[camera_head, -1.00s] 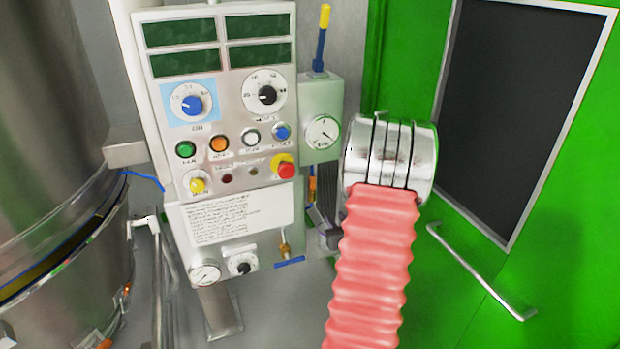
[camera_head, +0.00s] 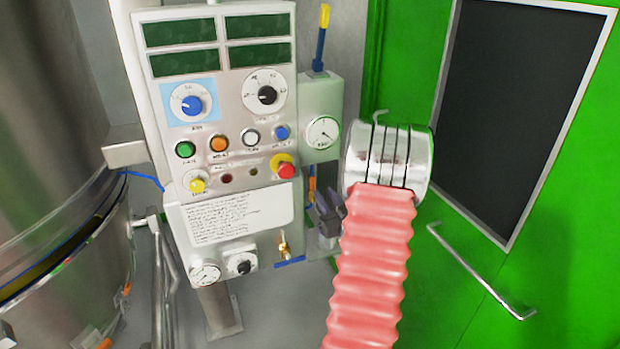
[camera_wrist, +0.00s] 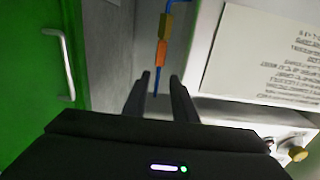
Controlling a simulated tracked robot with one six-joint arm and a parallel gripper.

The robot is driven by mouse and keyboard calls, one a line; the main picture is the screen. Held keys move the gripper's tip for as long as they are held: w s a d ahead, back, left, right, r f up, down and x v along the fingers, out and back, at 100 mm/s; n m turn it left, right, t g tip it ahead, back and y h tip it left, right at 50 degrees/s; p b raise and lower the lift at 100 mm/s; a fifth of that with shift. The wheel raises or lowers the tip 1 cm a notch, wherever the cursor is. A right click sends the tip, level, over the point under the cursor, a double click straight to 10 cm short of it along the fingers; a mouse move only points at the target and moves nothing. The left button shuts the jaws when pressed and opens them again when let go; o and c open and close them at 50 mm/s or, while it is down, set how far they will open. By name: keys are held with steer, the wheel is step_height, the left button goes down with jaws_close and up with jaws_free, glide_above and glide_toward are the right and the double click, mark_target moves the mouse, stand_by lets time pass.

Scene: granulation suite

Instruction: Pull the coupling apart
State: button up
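The coupling hangs on a blue line in the wrist view. It has an olive-yellow part (camera_wrist: 165,26) and an orange part (camera_wrist: 161,53), which look joined. My gripper (camera_wrist: 160,76) is open, with its two dark fingers apart near the lower end of the orange part. The thin blue line shows between the fingers; I see no contact. In the head view a little of the orange part (camera_head: 312,186) shows behind my dark gripper (camera_head: 326,204), which hides its surroundings.
A gauge box (camera_head: 322,95) is above my gripper. A green door (camera_head: 560,200) with a metal handle (camera_head: 480,270) is at the right. A steel vessel (camera_head: 55,150) stands far left.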

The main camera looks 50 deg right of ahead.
mark_target(312, 178)
steer(key=x, duration=1.2)
steer(key=shift+w, duration=0.15)
steer(key=shift+c, duration=0.4)
jaws_close()
